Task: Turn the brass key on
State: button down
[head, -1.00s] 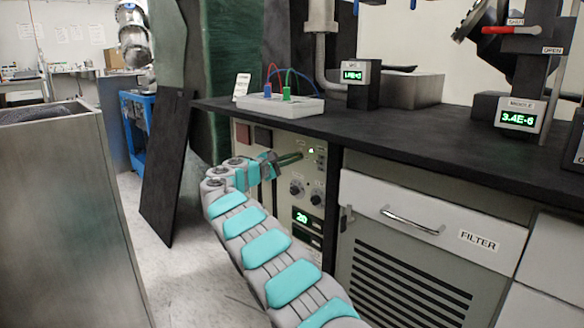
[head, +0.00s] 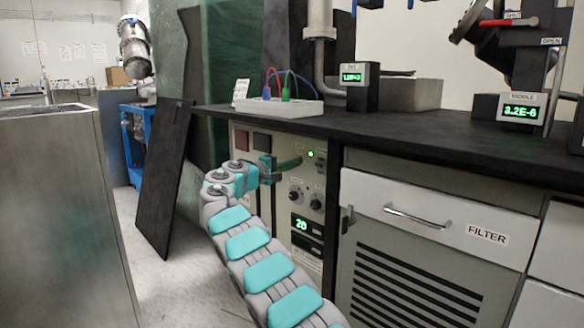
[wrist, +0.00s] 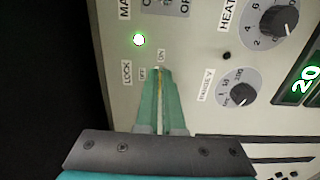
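The control panel (head: 305,262) is the pale cabinet front under the black bench. My gripper (head: 299,161) reaches its upper part from the left. In the wrist view my gripper (wrist: 158,72) has its two teal fingers nearly together at the lock, beside the labels LOCK, OFF and ON. A thin brass-yellow sliver, the brass key (wrist: 160,87), shows between the fingers; most of it is hidden. The fingertips point toward the ON label. A green lamp (wrist: 138,39) is lit near the lock, and it also shows in the head view (head: 310,154).
Two knobs, HEAT (wrist: 273,22) and RANGE V (wrist: 237,87), sit right of the lock in the wrist view. A green display (head: 301,224) reads 20. The black bench edge (head: 400,143) overhangs the panel. A dark leaning board (head: 163,185) stands left of my arm.

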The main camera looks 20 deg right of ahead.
jog(key=shift+d+f, duration=0.1)
jog(key=shift+f, duration=0.05)
jog(key=c, duration=1)
grip_release()
jog(key=shift+c, duration=0.2)
jog(key=shift+s, duration=0.1)
jog(key=v, duration=0.7)
jog(key=shift+a, duration=0.4)
jog(key=shift+s, duration=0.1)
